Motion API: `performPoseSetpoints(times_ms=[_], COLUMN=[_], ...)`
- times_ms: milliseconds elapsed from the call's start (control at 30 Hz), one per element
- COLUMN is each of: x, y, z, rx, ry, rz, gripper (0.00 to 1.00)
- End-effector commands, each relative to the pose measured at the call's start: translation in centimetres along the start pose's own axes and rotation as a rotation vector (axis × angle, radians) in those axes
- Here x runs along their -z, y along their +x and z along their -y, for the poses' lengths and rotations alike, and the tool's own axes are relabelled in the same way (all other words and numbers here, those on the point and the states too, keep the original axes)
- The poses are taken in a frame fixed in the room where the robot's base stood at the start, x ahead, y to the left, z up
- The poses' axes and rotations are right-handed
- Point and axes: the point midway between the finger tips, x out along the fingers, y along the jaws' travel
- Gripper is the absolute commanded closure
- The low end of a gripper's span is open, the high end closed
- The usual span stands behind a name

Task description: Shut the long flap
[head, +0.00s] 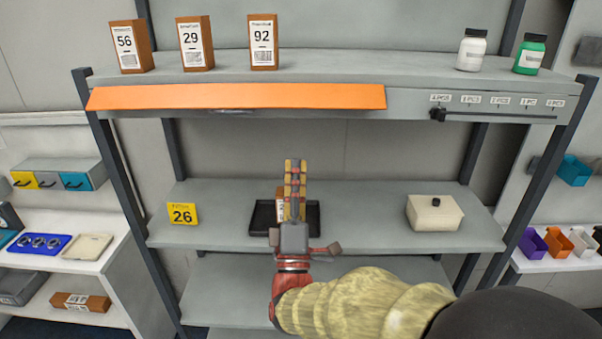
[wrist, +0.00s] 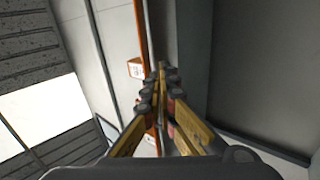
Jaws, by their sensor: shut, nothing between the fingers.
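The long orange flap (head: 236,97) runs along the left and middle of the upper shelf's front edge. Its face shows broad and flat; how far it stands out from the shelf is hard to tell. In the wrist view an orange strip (wrist: 140,28), seemingly the flap, runs up the picture left of the fingertips. My gripper (head: 295,164) is shut and empty, with its fingers pointing up. In the head view it shows below the flap, in front of the middle shelf. The fingertips also show in the wrist view (wrist: 161,72). I see no contact with the flap.
Boxes 56 (head: 130,47), 29 (head: 195,44) and 92 (head: 263,42) stand above the flap. White (head: 472,51) and green (head: 529,55) bottles stand right. A black slider (head: 438,115) sits on a rail. A black tray (head: 262,217) is partly hidden behind my gripper.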

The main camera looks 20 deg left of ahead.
Motion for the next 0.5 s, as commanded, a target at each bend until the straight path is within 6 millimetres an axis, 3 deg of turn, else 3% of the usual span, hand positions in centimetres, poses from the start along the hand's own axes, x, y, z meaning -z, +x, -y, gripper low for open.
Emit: performPoseSetpoints(times_ms=[267, 500], x=[-0.1, -0.1], y=[1.2, 4.5], z=[-0.3, -0.5], rx=[-0.004, -0.004], ry=[-0.054, -0.053], rz=[0.002, 0.001], gripper=[1.0, 1.0])
